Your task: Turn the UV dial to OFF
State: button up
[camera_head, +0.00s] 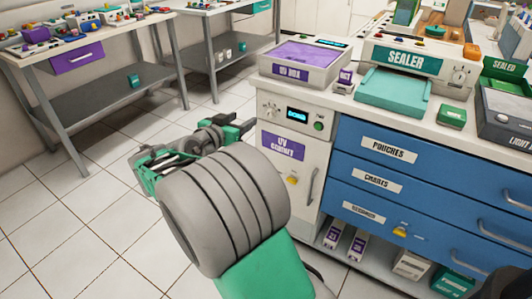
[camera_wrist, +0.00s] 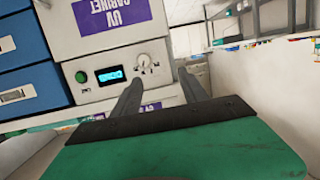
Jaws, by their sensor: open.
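The UV dial is a small pale knob (camera_head: 270,109) on the white control panel of the UV cabinet (camera_head: 284,148), left of a lit blue display (camera_head: 297,115). In the wrist view, which appears upside down, the dial (camera_wrist: 146,63) has marks around it; its pointer setting is too small to read. My gripper (camera_head: 237,128) is left of the panel in the head view. In the wrist view its two dark fingers (camera_wrist: 157,76) are open and empty, with the dial just beyond and between their tips. I cannot tell the exact gap; no contact shows.
A green button (camera_head: 319,126) sits right of the display. The cabinet door has a vertical handle (camera_head: 312,187). A purple-lidded UV box (camera_head: 303,62) stands on the counter above. Blue drawers (camera_head: 420,175) are to the right. Open tiled floor (camera_head: 80,220) lies left of my arm.

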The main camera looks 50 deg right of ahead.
aim_at(268, 116)
jog(key=d+f+h+b, duration=0.1)
jog(key=d, duration=0.2)
jog(key=s+d+f+m+g+h+b, duration=0.1)
jog(key=d+b, duration=0.1)
jog(key=d, duration=0.2)
jog(key=d+f+b, duration=0.2)
jog(key=d, duration=0.1)
jog(key=shift+s+d+h, duration=0.15)
jog(key=shift+d+h, duration=0.2)
jog(key=shift+h, duration=0.05)
jog(key=shift+c, duration=0.4)
grip_shut()
